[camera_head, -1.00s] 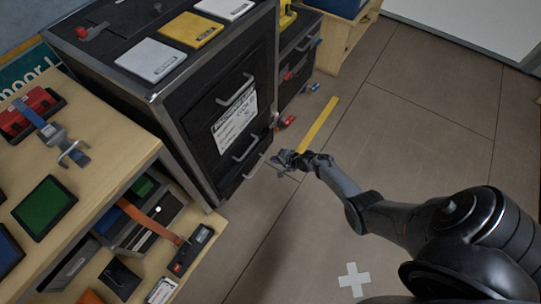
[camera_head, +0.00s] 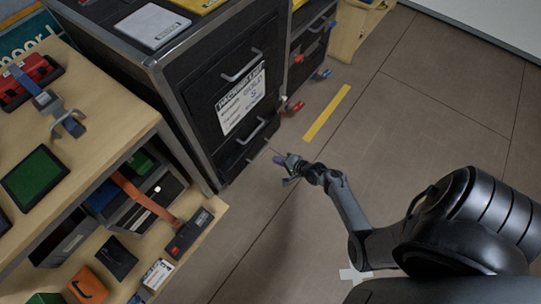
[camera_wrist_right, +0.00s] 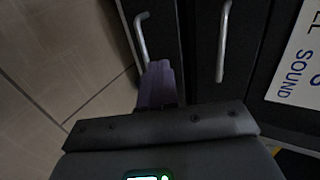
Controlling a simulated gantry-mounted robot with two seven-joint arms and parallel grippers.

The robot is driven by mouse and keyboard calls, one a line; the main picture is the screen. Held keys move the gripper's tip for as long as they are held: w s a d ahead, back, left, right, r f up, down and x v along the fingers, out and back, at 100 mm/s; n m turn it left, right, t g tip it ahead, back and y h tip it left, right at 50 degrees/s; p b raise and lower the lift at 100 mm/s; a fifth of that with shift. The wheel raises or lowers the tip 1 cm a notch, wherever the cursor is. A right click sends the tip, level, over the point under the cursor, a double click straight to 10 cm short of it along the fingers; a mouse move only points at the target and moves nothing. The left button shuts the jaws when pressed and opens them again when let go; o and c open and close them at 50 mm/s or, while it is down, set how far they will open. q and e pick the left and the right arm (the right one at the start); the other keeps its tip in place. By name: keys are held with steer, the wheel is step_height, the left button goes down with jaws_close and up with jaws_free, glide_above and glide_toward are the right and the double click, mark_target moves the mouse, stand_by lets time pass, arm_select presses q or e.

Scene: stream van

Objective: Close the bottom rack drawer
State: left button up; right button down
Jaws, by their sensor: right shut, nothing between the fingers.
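The black rack (camera_head: 192,92) stands at the upper middle of the head view, with silver drawer handles on its front. The bottom rack drawer (camera_head: 236,167) is its lowest one, near the floor. Its handle shows at the left in the right wrist view (camera_wrist_right: 141,38); I cannot tell exactly how far the drawer sticks out. My right gripper (camera_head: 284,161) is low in front of the bottom drawer, just right of its handle in the head view. Its closed fingers (camera_wrist_right: 159,84) point toward the rack in the wrist view, with nothing between them. Contact is not clear. My left gripper is out of view.
A wooden bench (camera_head: 98,128) with a lower shelf holding boxes stands left of the rack. A second dark cabinet (camera_head: 306,62) stands behind, with red and blue plugs sticking out. The floor (camera_head: 400,125) to the right is open, with a yellow tape strip (camera_head: 327,113).

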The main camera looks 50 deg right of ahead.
steer(key=b, duration=0.3)
glide_toward(251, 148)
steer(key=b+x, duration=0.5)
steer(key=x, duration=0.1)
steer(key=shift+d+f, duration=0.1)
steer(key=shift+w+b, duration=0.15)
steer(key=shift+b, duration=0.15)
